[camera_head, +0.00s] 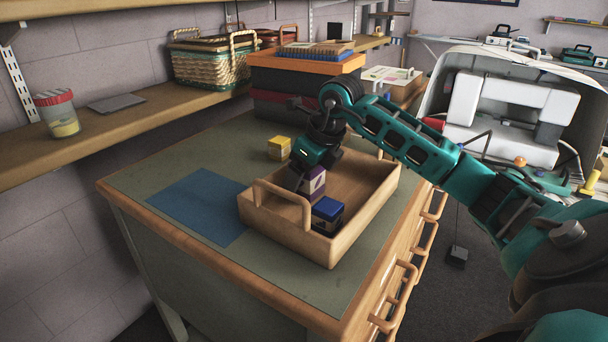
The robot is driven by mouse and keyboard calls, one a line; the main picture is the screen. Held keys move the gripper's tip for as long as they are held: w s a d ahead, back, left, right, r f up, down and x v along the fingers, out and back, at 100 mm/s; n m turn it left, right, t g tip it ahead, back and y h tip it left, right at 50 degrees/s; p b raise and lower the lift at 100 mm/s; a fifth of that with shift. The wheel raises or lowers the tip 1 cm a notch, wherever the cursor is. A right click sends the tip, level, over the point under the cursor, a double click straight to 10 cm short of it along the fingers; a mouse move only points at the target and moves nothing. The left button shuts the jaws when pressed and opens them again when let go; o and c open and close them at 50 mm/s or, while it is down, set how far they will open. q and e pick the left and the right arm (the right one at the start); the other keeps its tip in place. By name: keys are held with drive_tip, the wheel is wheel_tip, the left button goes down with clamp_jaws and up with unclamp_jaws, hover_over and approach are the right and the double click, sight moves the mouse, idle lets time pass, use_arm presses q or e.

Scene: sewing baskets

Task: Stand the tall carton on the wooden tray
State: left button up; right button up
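The wooden tray (349,238) is a shallow box with a loop handle and lies on the right part of the cabinet top. A purple carton with a pale label (316,183) is upright inside its walls near the front left. The carton's base is partly hidden, so I cannot tell whether it touches the tray floor. A dark blue box (327,214) is in the tray in front of it. My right gripper (303,178) reaches down into the tray right at the purple carton. Its fingers are dark and partly hidden, so its grip is unclear. My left gripper is out of view.
A small yellow box (279,148) stands behind the tray. A flat blue mat (200,206) lies left of it. Stacked orange and dark boxes (300,66) stand at the back of the cabinet. The cabinet top's front left is clear. A shelf (120,128) runs along the wall.

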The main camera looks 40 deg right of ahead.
drive_tip(key=shift+o, duration=0.4)
drive_tip(key=shift+r, duration=0.45)
use_arm(q)
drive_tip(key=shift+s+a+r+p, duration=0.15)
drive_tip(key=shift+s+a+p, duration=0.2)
drive_tip(key=shift+p, duration=0.45)
use_arm(e)
drive_tip(key=v, duration=1.1)
drive_tip(key=shift+s, duration=0.3)
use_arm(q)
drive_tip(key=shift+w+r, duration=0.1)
use_arm(e)
drive_tip(key=shift+r, duration=0.1)
